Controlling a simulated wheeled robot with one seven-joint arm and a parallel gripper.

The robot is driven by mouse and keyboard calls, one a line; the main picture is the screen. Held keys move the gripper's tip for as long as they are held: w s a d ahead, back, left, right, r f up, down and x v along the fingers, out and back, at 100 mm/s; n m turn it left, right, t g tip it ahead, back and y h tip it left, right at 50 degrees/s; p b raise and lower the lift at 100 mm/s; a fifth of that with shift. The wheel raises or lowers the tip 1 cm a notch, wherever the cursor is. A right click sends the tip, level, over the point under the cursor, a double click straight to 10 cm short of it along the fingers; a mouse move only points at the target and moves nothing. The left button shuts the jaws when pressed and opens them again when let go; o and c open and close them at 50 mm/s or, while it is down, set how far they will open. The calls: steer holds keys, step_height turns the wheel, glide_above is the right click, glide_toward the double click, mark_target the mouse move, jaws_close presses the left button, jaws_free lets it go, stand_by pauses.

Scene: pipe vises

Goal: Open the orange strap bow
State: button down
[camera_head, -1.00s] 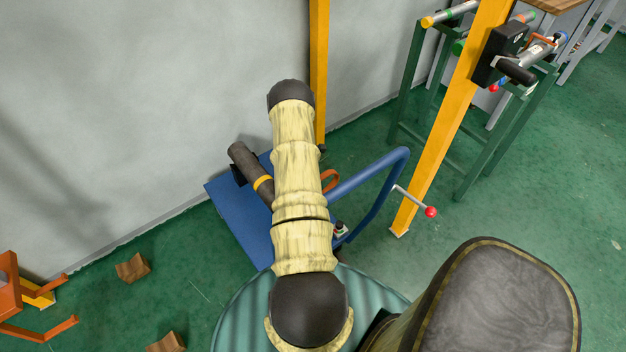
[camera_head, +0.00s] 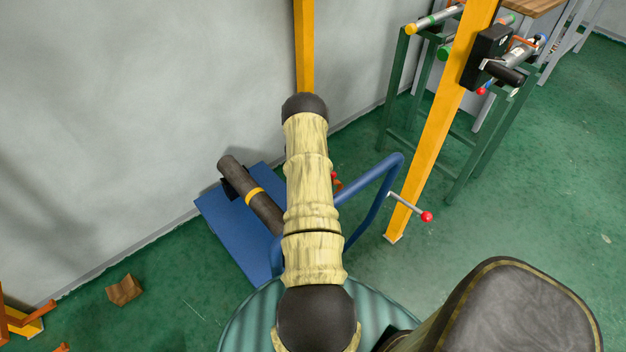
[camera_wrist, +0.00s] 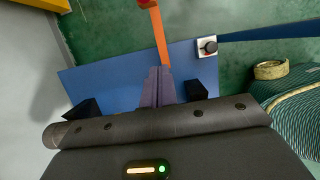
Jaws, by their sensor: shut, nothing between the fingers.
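The orange strap bow (camera_wrist: 160,36) shows in the wrist view as a narrow orange bar with a red end at the top edge, over the blue plate. In the head view only a small orange piece (camera_head: 338,185) of it shows beside my arm. My gripper (camera_wrist: 160,70) is shut and empty, its fingertips at the lower end of the bar in the picture. I cannot tell whether they touch it. My arm hides the gripper in the head view.
The blue base plate (camera_head: 236,232) carries a dark pipe (camera_head: 262,207) with a yellow band. A bent blue tube (camera_head: 385,190) rises to the right. A knob (camera_wrist: 208,46) sits near the plate. A wall stands left.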

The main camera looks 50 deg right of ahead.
steer(key=a+r+p, duration=0.2)
steer(key=a, duration=0.2)
steer(key=d+r, duration=0.6)
steer(key=r, duration=0.1)
steer(key=shift+s+d, duration=0.25)
steer(key=shift+d, duration=0.15)
stand_by(0.4)
